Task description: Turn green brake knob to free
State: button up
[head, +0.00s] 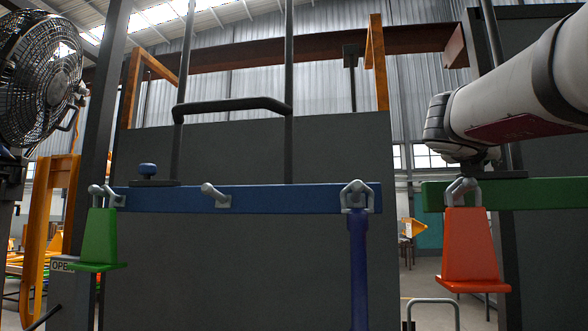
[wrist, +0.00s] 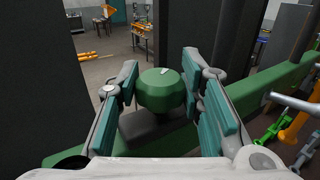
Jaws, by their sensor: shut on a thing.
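The green brake knob (wrist: 160,92) is a round green cap with a short white mark on top, seen in the wrist view on the green rail (wrist: 222,118). My gripper (wrist: 161,76) has one teal-padded finger on each side of the knob and is shut on it. In the head view my gripper (head: 474,166) reaches in from the right, down to the top of the green rail (head: 548,194). The knob is hidden behind the gripper there. I see no readable label for the free position.
A red-orange tag (head: 470,245) hangs from the green rail just below my gripper. A fan (head: 40,65) stands far left.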

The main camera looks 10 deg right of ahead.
jog(key=o, duration=1.2)
jog(key=shift+c, duration=0.2)
jog(key=v, duration=1.2)
